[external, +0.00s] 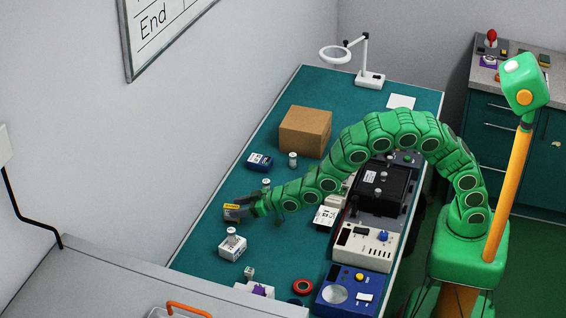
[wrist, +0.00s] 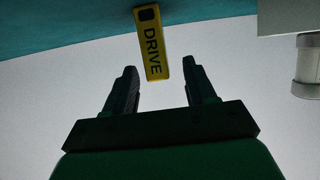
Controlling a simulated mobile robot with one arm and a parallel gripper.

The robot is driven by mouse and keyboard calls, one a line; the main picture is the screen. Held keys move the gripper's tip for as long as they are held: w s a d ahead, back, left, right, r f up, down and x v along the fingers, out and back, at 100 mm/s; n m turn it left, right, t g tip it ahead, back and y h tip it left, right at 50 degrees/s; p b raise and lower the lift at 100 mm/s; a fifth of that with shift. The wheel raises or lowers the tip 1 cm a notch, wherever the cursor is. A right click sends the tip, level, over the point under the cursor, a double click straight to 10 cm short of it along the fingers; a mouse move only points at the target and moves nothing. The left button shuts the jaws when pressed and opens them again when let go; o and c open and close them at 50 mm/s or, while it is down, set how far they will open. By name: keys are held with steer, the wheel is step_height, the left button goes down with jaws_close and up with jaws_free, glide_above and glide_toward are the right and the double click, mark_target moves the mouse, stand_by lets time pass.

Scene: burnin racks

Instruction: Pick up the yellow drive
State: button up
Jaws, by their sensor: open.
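My gripper (external: 243,210) is open. In the wrist view its two dark fingers (wrist: 160,78) stand apart, with the near end of the drive in line with the gap between their tips. I cannot tell whether the fingers touch it.
A blue device (external: 260,161) and a cardboard box (external: 305,131) lie behind the drive. A white block with a cylinder on top (external: 232,245) stands in front of it. A white cylinder (wrist: 307,66) shows at right in the wrist view.

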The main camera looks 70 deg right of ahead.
mark_target(227, 209)
steer(key=shift+x, duration=2.15)
steer(key=shift+w, duration=0.4)
steer(key=shift+f, duration=0.1)
jaws_close()
